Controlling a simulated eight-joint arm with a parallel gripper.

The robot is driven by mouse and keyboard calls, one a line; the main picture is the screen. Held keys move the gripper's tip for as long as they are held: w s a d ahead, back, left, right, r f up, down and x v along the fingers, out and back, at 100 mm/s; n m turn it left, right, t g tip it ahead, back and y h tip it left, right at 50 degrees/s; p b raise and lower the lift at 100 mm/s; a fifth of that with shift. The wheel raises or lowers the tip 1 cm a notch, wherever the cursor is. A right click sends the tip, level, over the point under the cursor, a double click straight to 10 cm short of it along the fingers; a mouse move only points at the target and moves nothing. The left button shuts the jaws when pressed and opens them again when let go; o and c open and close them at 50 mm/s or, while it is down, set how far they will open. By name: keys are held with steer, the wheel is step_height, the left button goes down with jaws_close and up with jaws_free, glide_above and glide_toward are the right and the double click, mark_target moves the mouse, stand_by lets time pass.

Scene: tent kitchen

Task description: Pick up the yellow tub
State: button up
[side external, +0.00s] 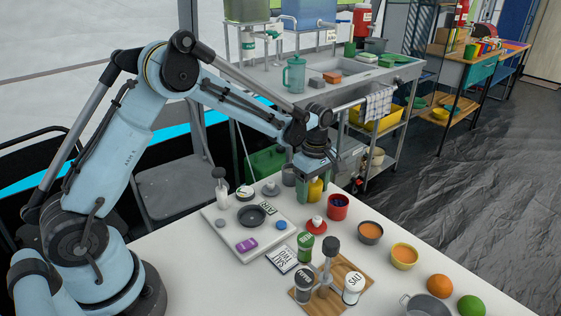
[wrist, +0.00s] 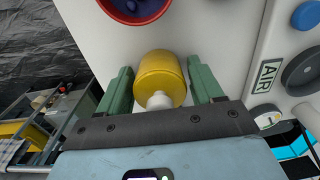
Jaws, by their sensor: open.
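The yellow tub (wrist: 160,78) is a yellow cylinder with a white top. In the wrist view it lies between the two green fingers of my gripper (wrist: 160,88), with gaps on both sides. In the side view the tub (side external: 315,189) stands near the far edge of the white table, partly hidden behind my gripper (side external: 309,188). My gripper points down around the tub and is open. I see no finger clearly touching it.
A red cup (side external: 338,207) with dark contents stands close beside the tub. A white tray (side external: 222,234) with a black dish and small items lies to the left. A grey cup (side external: 289,176) is just behind. Bowls (side external: 404,257) and a wooden caddy (side external: 302,297) stand nearer.

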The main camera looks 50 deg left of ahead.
steer(key=c, duration=0.6)
steer(key=shift+o, duration=0.2)
steer(key=shift+r, duration=4.55)
